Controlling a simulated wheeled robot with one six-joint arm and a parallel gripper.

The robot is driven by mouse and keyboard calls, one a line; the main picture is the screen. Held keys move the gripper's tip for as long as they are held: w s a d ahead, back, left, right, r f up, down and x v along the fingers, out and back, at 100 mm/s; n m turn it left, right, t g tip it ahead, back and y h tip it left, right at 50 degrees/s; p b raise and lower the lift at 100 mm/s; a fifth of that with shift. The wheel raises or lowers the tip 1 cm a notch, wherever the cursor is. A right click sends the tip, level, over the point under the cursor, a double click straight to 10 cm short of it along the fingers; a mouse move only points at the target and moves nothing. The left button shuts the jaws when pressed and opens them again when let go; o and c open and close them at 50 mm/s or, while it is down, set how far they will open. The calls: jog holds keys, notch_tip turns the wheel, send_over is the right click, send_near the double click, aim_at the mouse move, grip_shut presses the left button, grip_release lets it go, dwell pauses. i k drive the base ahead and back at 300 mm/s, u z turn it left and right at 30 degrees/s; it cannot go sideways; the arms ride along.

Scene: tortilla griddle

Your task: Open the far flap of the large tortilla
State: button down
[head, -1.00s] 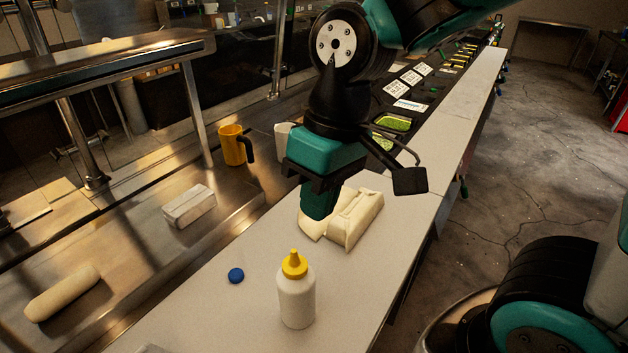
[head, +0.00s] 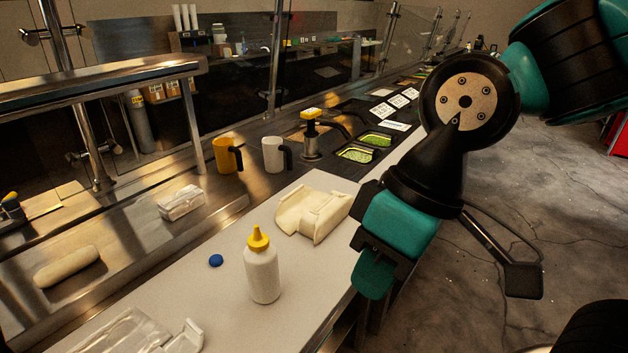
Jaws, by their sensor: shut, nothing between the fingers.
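The large tortilla (head: 319,217) lies on the white counter (head: 205,290), just beyond the bottle. Its left part (head: 291,209) spreads low, with a curled edge. Its right part is a raised, folded block. I cannot tell from this angle how far each flap is folded. My gripper (head: 373,277) is shut and empty. It hangs at the counter's right edge, to the right of the tortilla and nearer to me, apart from it.
A white bottle with a yellow cap (head: 262,268) stands in front of the tortilla, with a blue cap (head: 216,260) beside it. A yellow mug (head: 227,155) and a white mug (head: 273,154) stand behind. A wrapped roll (head: 67,268) and a pale block (head: 181,203) lie left. A clear tray (head: 120,335) is at front.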

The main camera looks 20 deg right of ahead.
aim_at(290, 208)
jog(key=z, duration=0.2)
jog(key=i, duration=0.95)
jog(key=u, duration=0.65)
